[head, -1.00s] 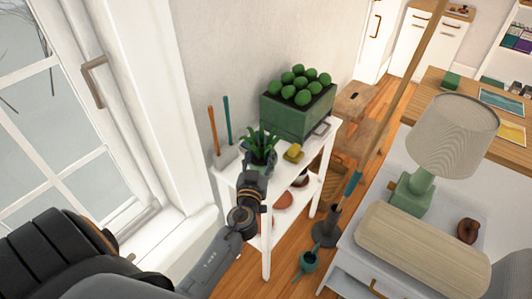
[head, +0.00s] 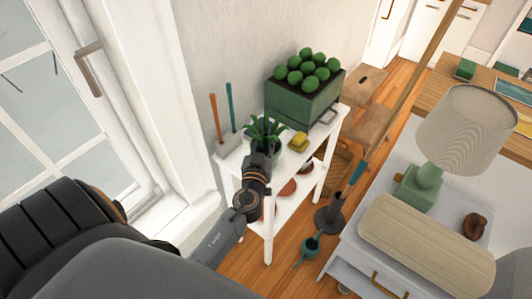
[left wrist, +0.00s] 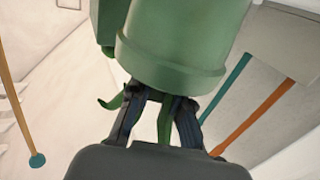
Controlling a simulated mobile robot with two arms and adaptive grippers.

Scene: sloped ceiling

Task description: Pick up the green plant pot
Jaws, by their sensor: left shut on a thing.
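The green plant pot (head: 278,152) holds a spiky green plant and is at the near end of a white shelf table in the head view. My left gripper (head: 261,154) is at its near side and partly hides it. In the left wrist view the pot (left wrist: 180,45) is large, with its thick rim toward the gripper (left wrist: 160,108). The dark fingers are shut at the rim, with green leaves beside and between them. The exact contact is partly hidden, and I cannot tell whether the pot touches the tabletop. My right gripper is not in view.
On the white table (head: 327,131) stand a large green planter (head: 300,105), a yellow item (head: 298,142) and two upright tools with orange (head: 214,117) and teal (head: 230,105) handles. The wall and window are close on the left. A lamp (head: 465,130) stands at right.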

